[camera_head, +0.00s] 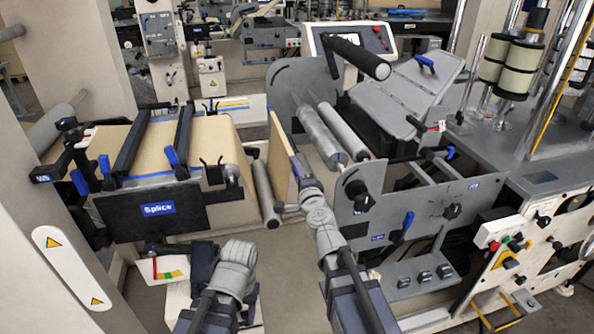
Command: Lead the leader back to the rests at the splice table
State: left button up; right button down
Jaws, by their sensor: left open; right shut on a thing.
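The leader (281,148) is a tan kraft sheet seen nearly edge-on, hanging between the splice table and the roller stand. My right gripper (298,188) is shut on its near lower end; the fingertips are small and partly hidden. The splice table stands at the left, with a dark front plate (150,212) marked "Splice". Kraft paper (222,142) covers its top and curves over its right side. Two dark bars (140,143) with blue handles cross it. The rests are not clearly distinguishable.
A grey roller stand with two metal rollers (322,132) and a black handle (356,56) stands right of the leader. A slim roller (264,194) is beside the table's right side. A control cabinet (540,235) stands at the right. Little floor shows between the machines.

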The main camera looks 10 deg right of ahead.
notch_tip(320, 180, down, 27)
jog(key=b, duration=2.6)
jog(key=shift+r, duration=0.1)
